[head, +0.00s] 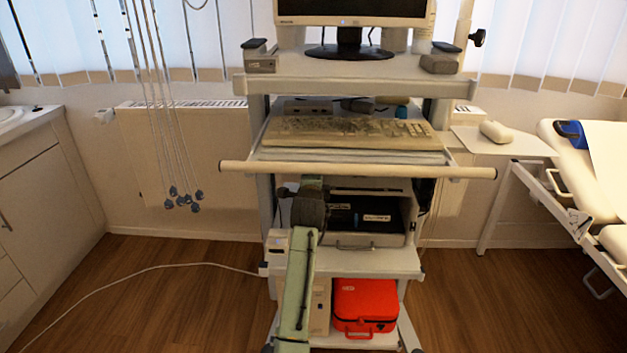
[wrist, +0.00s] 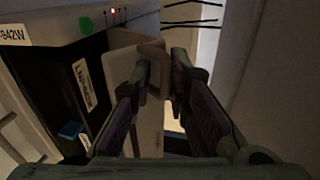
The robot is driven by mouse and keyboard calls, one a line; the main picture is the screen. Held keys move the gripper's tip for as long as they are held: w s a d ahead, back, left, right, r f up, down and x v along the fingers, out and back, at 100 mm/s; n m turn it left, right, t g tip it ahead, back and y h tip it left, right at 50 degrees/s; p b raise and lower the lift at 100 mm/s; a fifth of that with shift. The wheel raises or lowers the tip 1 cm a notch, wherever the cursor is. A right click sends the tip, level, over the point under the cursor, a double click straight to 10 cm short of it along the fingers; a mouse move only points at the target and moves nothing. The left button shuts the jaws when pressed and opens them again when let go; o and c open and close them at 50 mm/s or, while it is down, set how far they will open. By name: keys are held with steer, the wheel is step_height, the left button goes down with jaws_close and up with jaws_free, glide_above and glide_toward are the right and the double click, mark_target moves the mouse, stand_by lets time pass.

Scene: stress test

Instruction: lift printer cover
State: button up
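The printer (head: 375,216) is a dark unit with white labels in a light housing, on the cart's middle shelf in the head view. A curved handle-like bar (head: 355,246) runs along its lower front. My gripper (head: 311,187) is at the printer's left side, and its fingertips are hard to make out there. In the wrist view, a dark labelled unit (wrist: 82,75) is on the left. My gripper (wrist: 160,72) has its fingers either side of a tan hooked piece (wrist: 152,50). I cannot tell whether they press on it or whether it belongs to the cover.
A keyboard (head: 350,132) lies on a pull-out shelf with a front rail (head: 360,170) above the printer. A red case (head: 365,305) sits on the bottom shelf. Cables (head: 180,190) hang at left, and a white cable (head: 150,268) crosses the floor. Open floor lies on both sides.

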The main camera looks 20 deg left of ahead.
steer(key=shift+f, duration=0.1)
steer(key=v, duration=1.2)
